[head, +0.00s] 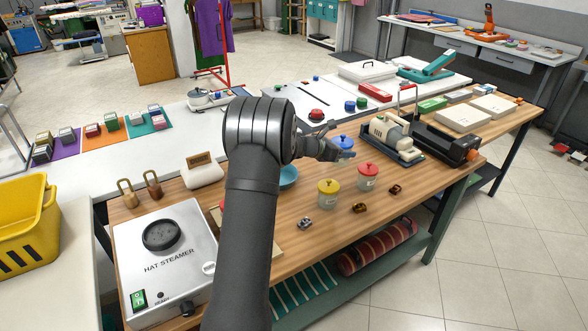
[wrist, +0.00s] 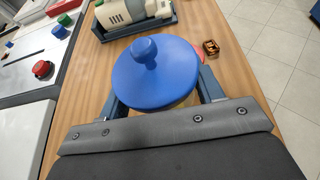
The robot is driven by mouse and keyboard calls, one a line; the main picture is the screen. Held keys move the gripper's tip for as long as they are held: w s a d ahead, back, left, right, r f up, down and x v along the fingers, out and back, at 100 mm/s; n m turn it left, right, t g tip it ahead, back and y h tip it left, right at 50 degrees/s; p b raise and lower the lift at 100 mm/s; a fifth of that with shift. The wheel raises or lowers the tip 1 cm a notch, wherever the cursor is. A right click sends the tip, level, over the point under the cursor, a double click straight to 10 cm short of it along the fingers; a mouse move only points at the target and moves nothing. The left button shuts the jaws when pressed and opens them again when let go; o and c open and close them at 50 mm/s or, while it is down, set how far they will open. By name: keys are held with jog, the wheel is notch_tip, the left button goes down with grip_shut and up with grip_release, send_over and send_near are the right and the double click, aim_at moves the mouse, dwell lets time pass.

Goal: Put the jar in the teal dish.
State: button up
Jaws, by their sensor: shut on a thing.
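A jar with a round blue lid and knob (wrist: 155,75) fills the middle of the wrist view. Its blue lid also shows in the head view (head: 342,142), just beyond my gripper (head: 338,152). My gripper is shut on this jar, with one finger on each side below the lid. The lid hides most of the jar's body, and I cannot tell whether its base touches the table. The teal dish (head: 289,177) lies on the wooden table to the left of the jar in the head view, partly hidden behind my arm.
A yellow-lidded jar (head: 328,194) and a red-lidded jar (head: 368,177) stand near the held jar. A cream machine on a dark base (head: 389,132) is behind to the right. Small items, including a brown one (head: 359,208), lie near the front edge. A hat steamer (head: 168,262) stands left.

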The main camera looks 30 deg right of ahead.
jog(key=w+a+f+n+t+y, duration=0.1)
jog(key=w+a+n+t, duration=0.2)
jog(key=a+t, duration=0.15)
jog(key=w+a+n+t+y, duration=0.1)
jog(key=w+a+n+t, duration=0.25)
jog(key=a, duration=0.25)
jog(key=shift+g, duration=0.3)
jog(key=shift+w+a+f, duration=0.8)
jog(key=shift+w+f, duration=0.8)
jog(key=shift+f, duration=0.2)
jog(key=shift+w+a+f, duration=0.85)
jog(key=shift+w+f, duration=0.75)
jog(key=shift+f, duration=0.25)
jog(key=shift+w+a+f, duration=0.8)
jog(key=shift+w+f, duration=0.8)
jog(key=shift+f, duration=0.2)
jog(key=shift+f, duration=0.2)
jog(key=o, duration=1.2)
jog(key=shift+c, duration=0.2)
